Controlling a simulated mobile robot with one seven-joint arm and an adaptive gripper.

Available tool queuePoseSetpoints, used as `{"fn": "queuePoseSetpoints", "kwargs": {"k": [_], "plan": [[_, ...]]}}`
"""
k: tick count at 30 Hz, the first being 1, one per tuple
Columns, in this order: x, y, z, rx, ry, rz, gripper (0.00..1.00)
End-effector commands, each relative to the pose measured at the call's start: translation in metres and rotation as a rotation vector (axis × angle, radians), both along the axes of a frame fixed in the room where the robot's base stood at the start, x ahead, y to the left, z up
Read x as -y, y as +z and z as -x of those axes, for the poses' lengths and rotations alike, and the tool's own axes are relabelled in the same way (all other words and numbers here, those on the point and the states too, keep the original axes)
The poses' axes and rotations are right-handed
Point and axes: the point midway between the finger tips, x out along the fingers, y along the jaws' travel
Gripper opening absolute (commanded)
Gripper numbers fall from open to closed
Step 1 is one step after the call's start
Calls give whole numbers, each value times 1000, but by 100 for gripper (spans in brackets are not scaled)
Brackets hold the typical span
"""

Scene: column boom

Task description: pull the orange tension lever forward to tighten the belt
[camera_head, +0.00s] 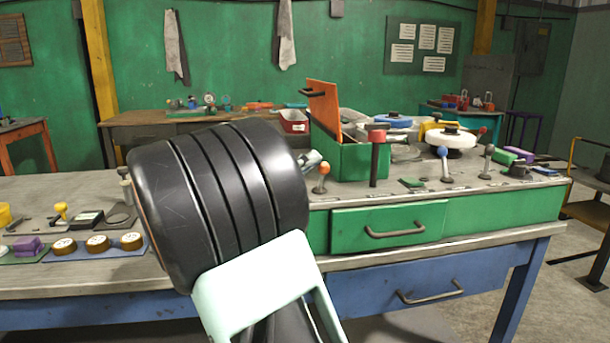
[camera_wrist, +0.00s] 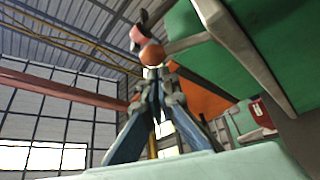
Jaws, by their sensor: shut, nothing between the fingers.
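The orange ball knob of the tension lever (camera_head: 322,169) stands on a short stem at the front edge of the bench, left of the green drawer. In the wrist view the orange knob (camera_wrist: 152,55) shows just beyond my fingertips. My gripper (camera_wrist: 154,74) is shut, with its two fingers meeting at the tips and nothing held. In the head view only a small grey part of my gripper (camera_head: 312,159) shows, just behind and left of the knob; my dark arm hides the rest. I cannot tell whether the fingertips touch the knob. No belt can be made out.
A red-topped black lever (camera_head: 377,150) stands right of the orange one, then a blue-knobbed lever (camera_head: 445,160) and a grey-knobbed one (camera_head: 488,160). A green toolbox (camera_head: 360,162) with a raised orange lid (camera_head: 324,108) is close behind. Free room lies before the bench.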

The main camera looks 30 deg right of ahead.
Motion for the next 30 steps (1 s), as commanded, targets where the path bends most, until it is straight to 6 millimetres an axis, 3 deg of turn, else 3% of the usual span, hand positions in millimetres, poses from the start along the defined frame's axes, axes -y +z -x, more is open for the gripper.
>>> {"fn": "queuePoseSetpoints", "kwargs": {"k": [24,30], "plan": [[-1,-2,4,-4,-2,-2,0],[-2,11,-4,-1,-1,-2,0]]}}
